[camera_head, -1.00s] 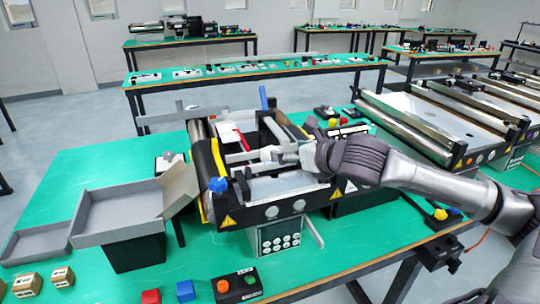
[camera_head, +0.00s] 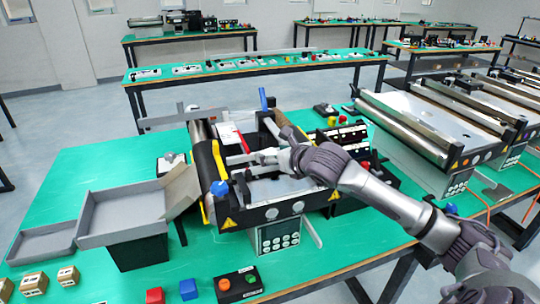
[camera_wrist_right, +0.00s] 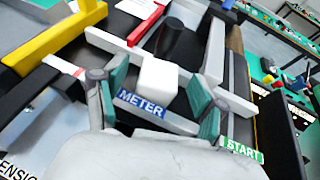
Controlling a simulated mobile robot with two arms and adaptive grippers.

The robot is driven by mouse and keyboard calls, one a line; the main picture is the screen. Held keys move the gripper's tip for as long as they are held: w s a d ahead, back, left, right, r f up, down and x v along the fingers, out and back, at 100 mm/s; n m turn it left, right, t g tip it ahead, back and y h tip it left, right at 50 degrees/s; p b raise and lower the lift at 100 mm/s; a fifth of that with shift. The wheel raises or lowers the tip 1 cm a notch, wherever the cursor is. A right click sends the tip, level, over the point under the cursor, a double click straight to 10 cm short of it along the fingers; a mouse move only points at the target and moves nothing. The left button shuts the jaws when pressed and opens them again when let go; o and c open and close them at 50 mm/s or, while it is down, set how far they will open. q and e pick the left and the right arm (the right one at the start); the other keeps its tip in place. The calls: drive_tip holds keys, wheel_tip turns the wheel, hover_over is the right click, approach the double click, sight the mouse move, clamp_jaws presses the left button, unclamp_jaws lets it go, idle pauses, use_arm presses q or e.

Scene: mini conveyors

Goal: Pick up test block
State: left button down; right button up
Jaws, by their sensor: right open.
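My right gripper (camera_head: 262,157) is over the middle conveyor, with its arm coming in from the lower right. In the right wrist view my right gripper (camera_wrist_right: 153,92) is open, one finger on each side of a small white block (camera_wrist_right: 157,80), which looks like the test block. I cannot tell whether the fingers touch it. In the head view I cannot make out the block near the gripper. My left gripper is not in view.
The mini conveyor (camera_head: 272,212) has raised side rails and a yellow edge. A grey tray (camera_head: 125,215) stands to its left. More conveyors (camera_head: 430,125) stand at right.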

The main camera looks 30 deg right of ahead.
drive_tip(key=shift+w+f, duration=0.15)
drive_tip(key=shift+w, duration=0.25)
drive_tip(key=shift+s, duration=0.1)
drive_tip(key=c, duration=1.3)
drive_tip(key=shift+o, duration=0.2)
